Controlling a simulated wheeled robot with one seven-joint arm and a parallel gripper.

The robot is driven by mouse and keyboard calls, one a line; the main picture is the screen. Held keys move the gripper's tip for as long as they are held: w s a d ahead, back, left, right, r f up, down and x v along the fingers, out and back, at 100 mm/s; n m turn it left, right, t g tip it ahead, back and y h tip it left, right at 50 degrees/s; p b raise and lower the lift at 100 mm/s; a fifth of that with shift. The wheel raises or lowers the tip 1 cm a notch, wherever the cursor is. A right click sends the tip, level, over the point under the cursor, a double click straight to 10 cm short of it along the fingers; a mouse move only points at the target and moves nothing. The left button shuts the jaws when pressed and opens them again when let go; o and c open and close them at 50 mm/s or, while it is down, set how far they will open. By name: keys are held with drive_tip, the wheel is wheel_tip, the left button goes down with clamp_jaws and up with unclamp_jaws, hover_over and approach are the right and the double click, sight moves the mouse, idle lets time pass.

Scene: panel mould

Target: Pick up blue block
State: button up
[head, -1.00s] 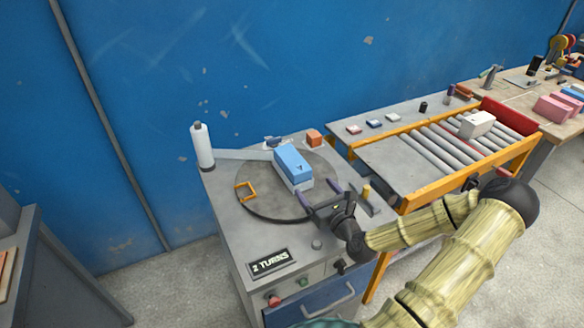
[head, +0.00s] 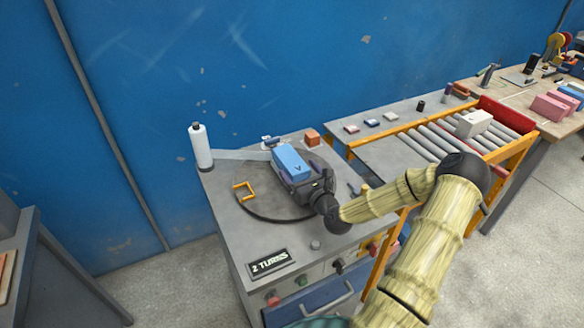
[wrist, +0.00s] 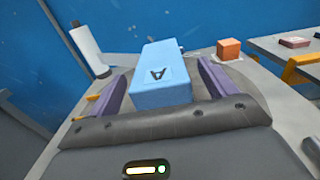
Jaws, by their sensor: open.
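The blue block (head: 291,161) sits on a pale base on the round dark plate (head: 250,207) of the grey cabinet. A dark letter marks its near part. In the wrist view the blue block (wrist: 163,77) lies between the two purple fingers of my gripper (wrist: 167,85). A gap shows on the right side, and a smaller one on the left. My gripper (head: 303,176) is open at the block's near end in the head view and hides part of its base.
A white roll (head: 201,146) stands at the cabinet's back left. An orange block (head: 312,138) lies behind the blue block, and a yellow square frame (head: 243,191) lies to the left. A roller conveyor (head: 450,137) with a white block (head: 473,123) stands to the right.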

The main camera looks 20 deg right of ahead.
sight(294, 163)
drive_tip(key=w, duration=0.3)
drive_tip(key=shift+w+a+r, duration=0.1)
drive_tip(key=shift+w+a, duration=0.05)
drive_tip(key=shift+w, duration=0.2)
drive_tip(key=c, duration=1.5)
wheel_tip(294, 163, up, 10)
drive_tip(key=shift+r+p, duration=0.1)
drive_tip(key=shift+p, duration=0.3)
